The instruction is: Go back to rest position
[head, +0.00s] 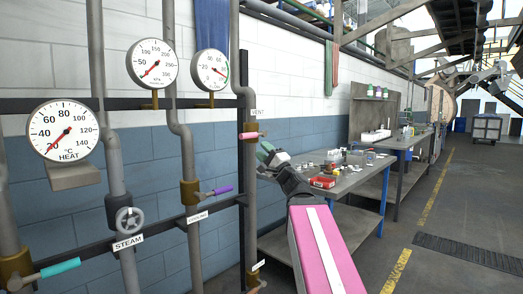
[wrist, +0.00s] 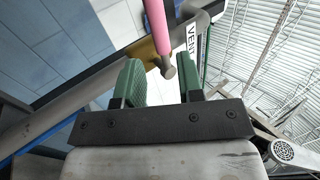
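My gripper (head: 268,154) is raised in front of the vent pipe, close to the pink-handled vent valve lever (head: 250,135). In the wrist view my gripper (wrist: 160,82) has its two green fingers apart, with a clear gap between them. The pink lever (wrist: 157,25) shows just beyond the fingertips, its rounded metal end near the gap. I see no finger closed on it. The VENT label (wrist: 191,38) is beside the lever. My pink arm reaches up from the lower right of the head view.
Pipes with gauges, a STEAM handwheel (head: 129,220) and a purple COOLING lever (head: 219,190) stand at left. A teal lever (head: 60,268) is at lower left. The floor at right is open.

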